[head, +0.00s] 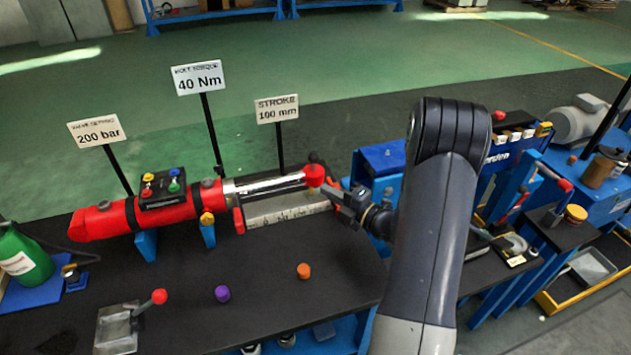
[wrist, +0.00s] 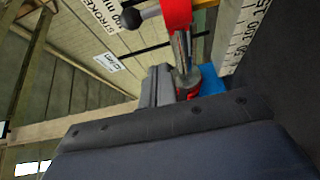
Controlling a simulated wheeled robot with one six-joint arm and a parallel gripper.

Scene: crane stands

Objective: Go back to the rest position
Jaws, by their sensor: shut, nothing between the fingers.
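My gripper (head: 338,192) is at the end of my dark grey arm, at the rod end of the red hydraulic cylinder (head: 105,220). In the wrist view my gripper (wrist: 160,82) shows as dark shut fingers, with nothing seen between them. The cylinder's red rod end (head: 314,175) is just left of the fingertips in the head view; I cannot tell whether they touch. It also shows at the top of the wrist view (wrist: 176,12). My arm hides part of the bench behind it.
A ruler (head: 285,215) lies below the rod. Sign stands (head: 199,78) rise behind the cylinder. An orange cap (head: 304,271) and a purple cap (head: 222,293) stand on the black bench. A red-knobbed lever (head: 158,297) is front left. Blue equipment (head: 380,160) stands close behind my arm.

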